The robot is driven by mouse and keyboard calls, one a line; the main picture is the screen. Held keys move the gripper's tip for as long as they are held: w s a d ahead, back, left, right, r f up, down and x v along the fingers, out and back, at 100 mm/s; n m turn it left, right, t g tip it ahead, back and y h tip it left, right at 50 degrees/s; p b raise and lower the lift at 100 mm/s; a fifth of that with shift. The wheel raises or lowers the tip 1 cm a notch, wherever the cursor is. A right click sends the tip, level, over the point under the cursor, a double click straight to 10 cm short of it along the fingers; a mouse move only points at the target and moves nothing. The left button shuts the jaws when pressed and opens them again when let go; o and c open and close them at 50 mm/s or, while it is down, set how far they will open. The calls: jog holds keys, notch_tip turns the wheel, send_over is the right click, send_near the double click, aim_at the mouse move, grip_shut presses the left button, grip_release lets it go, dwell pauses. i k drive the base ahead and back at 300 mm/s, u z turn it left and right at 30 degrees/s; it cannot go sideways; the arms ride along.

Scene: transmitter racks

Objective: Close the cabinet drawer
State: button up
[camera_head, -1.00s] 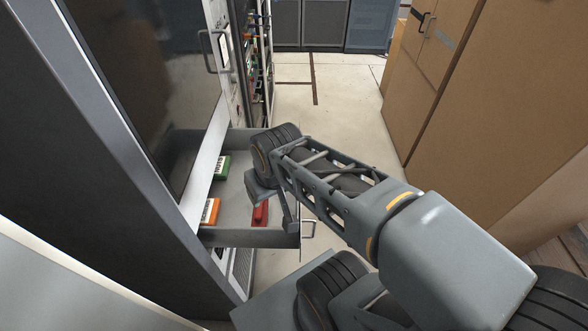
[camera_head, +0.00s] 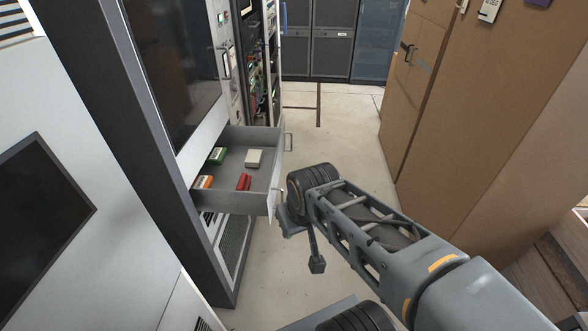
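The cabinet drawer (camera_head: 262,190) is pulled well out of the tall grey and white cabinet at the left. Its front panel faces right and carries two handles, one near the far end and one near the close end. Inside lie a green box, an orange box, a red item and a whitish box. My gripper (camera_head: 303,243) is just right of the drawer front's near end, pointing down. A small gap seems to separate them, but contact is hard to judge. The arm partly hides the gripper, so its opening is unclear. I see nothing held.
The cabinet's dark glass door (camera_head: 180,70) is above the drawer. Tall brown cabinets (camera_head: 465,110) stand along the right. Dark racks (camera_head: 315,40) close off the far end. The pale floor (camera_head: 345,145) between the two sides is clear.

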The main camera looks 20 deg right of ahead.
aim_at(222, 197)
jog(key=z, duration=0.95)
jog(key=i, duration=0.8)
jog(key=u, duration=1)
jog(key=k, duration=0.5)
jog(key=u, duration=0.85)
jog(key=i, duration=0.7)
jog(key=z, duration=0.85)
